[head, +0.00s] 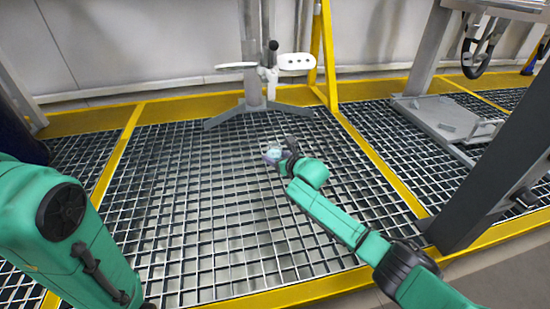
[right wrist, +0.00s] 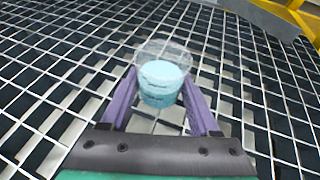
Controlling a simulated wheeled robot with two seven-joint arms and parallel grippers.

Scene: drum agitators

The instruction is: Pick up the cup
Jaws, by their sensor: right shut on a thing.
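The cup (right wrist: 161,82) is a clear, see-through vessel with light blue contents. In the right wrist view it sits between the two purple fingers of my right gripper (right wrist: 160,100), which is shut on it. In the head view the cup (head: 272,153) shows small at the tip of my right gripper (head: 275,157), over the middle of the metal grating. I cannot tell its exact height above the grating. My left arm shows at the left of the head view, but its gripper is out of sight.
A grey stand (head: 253,100) with splayed feet and white paddles stands behind the cup. Yellow frame beams (head: 380,170) border the grating (head: 190,210). A dark grey post (head: 490,165) rises at the right. The grating around the cup is clear.

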